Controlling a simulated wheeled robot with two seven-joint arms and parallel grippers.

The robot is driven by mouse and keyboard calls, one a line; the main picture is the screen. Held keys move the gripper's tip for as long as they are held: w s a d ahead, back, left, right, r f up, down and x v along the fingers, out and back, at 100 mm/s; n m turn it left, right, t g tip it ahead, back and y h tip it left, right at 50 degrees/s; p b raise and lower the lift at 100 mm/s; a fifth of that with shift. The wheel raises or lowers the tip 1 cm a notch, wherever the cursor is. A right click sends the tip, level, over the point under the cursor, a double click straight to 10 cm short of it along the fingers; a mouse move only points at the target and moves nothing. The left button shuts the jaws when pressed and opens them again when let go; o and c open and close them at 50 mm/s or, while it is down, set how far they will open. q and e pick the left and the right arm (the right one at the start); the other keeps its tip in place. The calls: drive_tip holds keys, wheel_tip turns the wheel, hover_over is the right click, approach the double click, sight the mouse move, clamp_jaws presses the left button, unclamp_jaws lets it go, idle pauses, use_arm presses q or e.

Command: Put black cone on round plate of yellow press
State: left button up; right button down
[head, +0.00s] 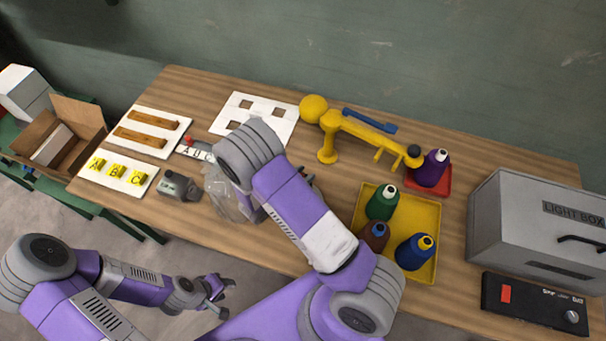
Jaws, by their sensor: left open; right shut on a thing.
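The yellow press (360,132) stands at the back middle of the table, with a yellow ball at its left end and a black tip at its right end. I cannot make out its round plate clearly. No black cone shows plainly. My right arm reaches across the table's middle, and its wrist hides most of my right gripper (306,180). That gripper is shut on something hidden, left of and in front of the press. My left gripper (220,290) is open and empty, low at the table's front side.
A yellow tray (432,272) holds green, brown and blue cones. A purple cone (432,168) stands on a red tray beside the press's tip. A grey light box (520,225) and black control box (530,300) are at right. Boards and a crumpled clear bag (220,200) lie left.

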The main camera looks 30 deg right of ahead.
drive_tip(key=c, duration=0.7)
unclamp_jaws()
drive_tip(key=shift+a+r, duration=0.2)
drive_tip(key=shift+a, duration=0.05)
drive_tip(key=v, duration=1.1)
drive_tip(key=shift+s+a+r, duration=0.1)
drive_tip(key=shift+a, duration=0.15)
